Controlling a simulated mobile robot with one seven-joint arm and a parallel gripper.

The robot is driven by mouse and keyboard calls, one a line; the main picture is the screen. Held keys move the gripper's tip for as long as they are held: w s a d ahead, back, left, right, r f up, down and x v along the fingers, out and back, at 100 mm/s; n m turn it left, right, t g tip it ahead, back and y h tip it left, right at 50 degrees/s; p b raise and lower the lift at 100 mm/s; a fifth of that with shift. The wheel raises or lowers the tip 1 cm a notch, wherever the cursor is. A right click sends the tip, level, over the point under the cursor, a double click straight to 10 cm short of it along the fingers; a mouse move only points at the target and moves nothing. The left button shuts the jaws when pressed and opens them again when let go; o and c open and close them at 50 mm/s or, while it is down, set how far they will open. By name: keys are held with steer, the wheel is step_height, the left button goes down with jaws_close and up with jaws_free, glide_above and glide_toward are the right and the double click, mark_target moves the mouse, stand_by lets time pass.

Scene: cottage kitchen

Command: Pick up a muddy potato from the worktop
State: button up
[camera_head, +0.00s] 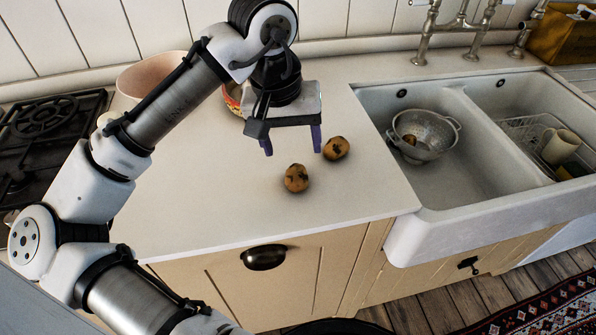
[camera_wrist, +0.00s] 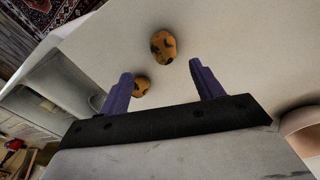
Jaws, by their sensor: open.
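Two muddy potatoes lie on the white worktop (camera_head: 220,205). The nearer potato (camera_head: 296,178) is yellow-brown with dark patches; it shows in the wrist view (camera_wrist: 163,45) beyond the fingertips, roughly between them. The second potato (camera_head: 335,148) lies behind it to the right; in the wrist view (camera_wrist: 140,86) it is close beside the left finger. My gripper (camera_head: 292,146) is open and empty, with its two purple fingers pointing down above the worktop, behind the nearer potato. The fingers also show in the wrist view (camera_wrist: 162,83). Neither potato is between the jaws.
A double sink (camera_head: 425,195) is at the right, with a metal colander (camera_head: 436,128) holding a potato and a rack (camera_head: 530,130) with a cup (camera_head: 560,147). A pale bowl (camera_head: 150,75) stands behind my arm, and a black hob (camera_head: 45,120) is at the left. The front worktop is clear.

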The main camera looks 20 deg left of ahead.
mark_target(295, 172)
steer(key=f, duration=0.3)
steer(key=shift+w+d+f, duration=0.2)
steer(key=shift+w, duration=0.05)
steer(key=shift+w+a+f+p, duration=0.1)
steer(key=shift+f+p, duration=0.1)
steer(key=shift+f, duration=0.7)
steer(key=shift+w+d+f+p, duration=0.1)
steer(key=shift+w+f+p, duration=0.1)
steer(key=shift+f, duration=0.7)
steer(key=shift+w+a+f+p, duration=0.1)
steer(key=shift+f+p, duration=0.1)
steer(key=shift+f, duration=0.7)
steer(key=shift+c, duration=0.4)
steer(key=c, duration=1)
steer(key=shift+r, duration=0.15)
